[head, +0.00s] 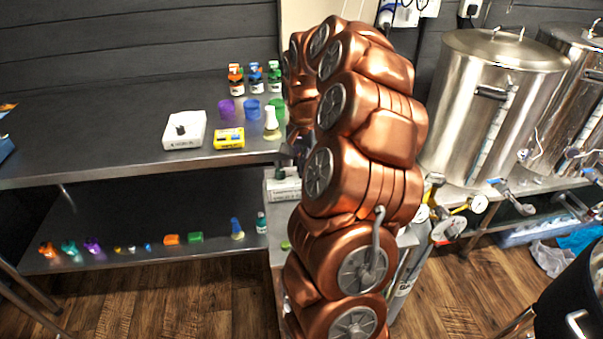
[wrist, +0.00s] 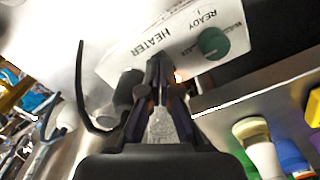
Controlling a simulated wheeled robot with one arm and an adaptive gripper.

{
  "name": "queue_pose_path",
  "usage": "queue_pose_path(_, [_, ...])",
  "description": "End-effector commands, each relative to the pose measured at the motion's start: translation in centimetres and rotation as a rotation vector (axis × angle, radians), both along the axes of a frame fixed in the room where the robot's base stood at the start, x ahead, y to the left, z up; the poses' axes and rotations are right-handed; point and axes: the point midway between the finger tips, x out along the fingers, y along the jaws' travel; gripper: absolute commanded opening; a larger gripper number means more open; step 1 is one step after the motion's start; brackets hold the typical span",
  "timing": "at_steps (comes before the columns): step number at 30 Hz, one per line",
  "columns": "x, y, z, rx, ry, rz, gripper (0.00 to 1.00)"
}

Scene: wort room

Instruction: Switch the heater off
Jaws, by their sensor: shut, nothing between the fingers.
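In the wrist view the heater's white panel (wrist: 165,45) fills the top, tilted, with the words HEATER and READY. A round green knob (wrist: 213,43) sits near its right end. My gripper (wrist: 158,66) is shut and empty, its fingertips at the panel's lower edge near the word HEATER. A dark rounded part (wrist: 128,88) stands just left of the fingers. A small orange glow shows just right of the fingertips, partly hidden. In the head view the heater's pale box (head: 283,188) stands by the table's right end; my arm hides much of it and most of my gripper.
The steel table (head: 90,135) holds a white box (head: 185,130), a yellow box (head: 229,138), cups and bottles left of my arm. Its lower shelf (head: 150,258) holds several small coloured items. Large steel kettles (head: 490,100) with valves and gauges stand on the right.

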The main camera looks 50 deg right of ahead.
Motion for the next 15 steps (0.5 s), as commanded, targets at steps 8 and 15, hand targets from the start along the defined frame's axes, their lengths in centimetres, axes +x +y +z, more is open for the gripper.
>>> queue_pose_path(8, [-0.01, 0.00, -0.39, 0.000, 0.000, 0.000, 0.00])
queue_pose_path(15, [-0.01, 0.00, -0.67, 0.000, 0.000, 0.000, 0.00])
